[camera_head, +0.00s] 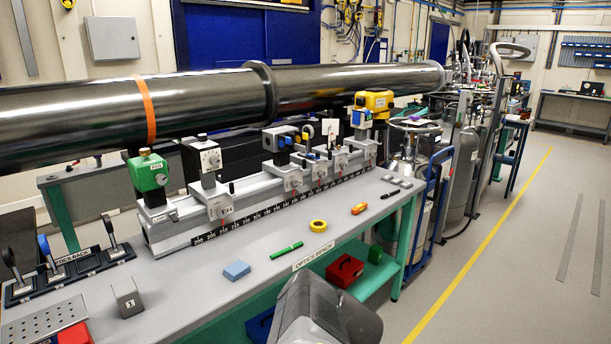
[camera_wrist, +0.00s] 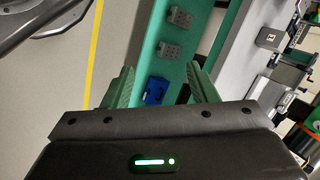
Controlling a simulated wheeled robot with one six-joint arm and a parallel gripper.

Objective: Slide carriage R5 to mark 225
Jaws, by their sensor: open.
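Several carriages ride on a grey rail (camera_head: 158,238) along the back of the optics bench. The nearest large carriage (camera_head: 221,206) carries a post with a grey head and a small label that I cannot read surely. Further carriages (camera_head: 293,181) stand close together farther along. I cannot tell which one is R5. A black scale strip (camera_head: 267,210) with white numbers runs along the rail's front, starting near 200 at the near end; the mark 225 is too small to read surely. My gripper (camera_wrist: 160,68) is open and empty in the wrist view, away from the rail.
A thick dark beam pipe (camera_head: 200,106) runs above the rail. A grey block (camera_head: 128,298), blue block (camera_head: 237,270), green pen (camera_head: 286,250) and yellow tape roll (camera_head: 318,226) lie on the bench. Levers (camera_head: 52,256) stand at left. A green shelf (camera_wrist: 175,72) lies beneath my gripper.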

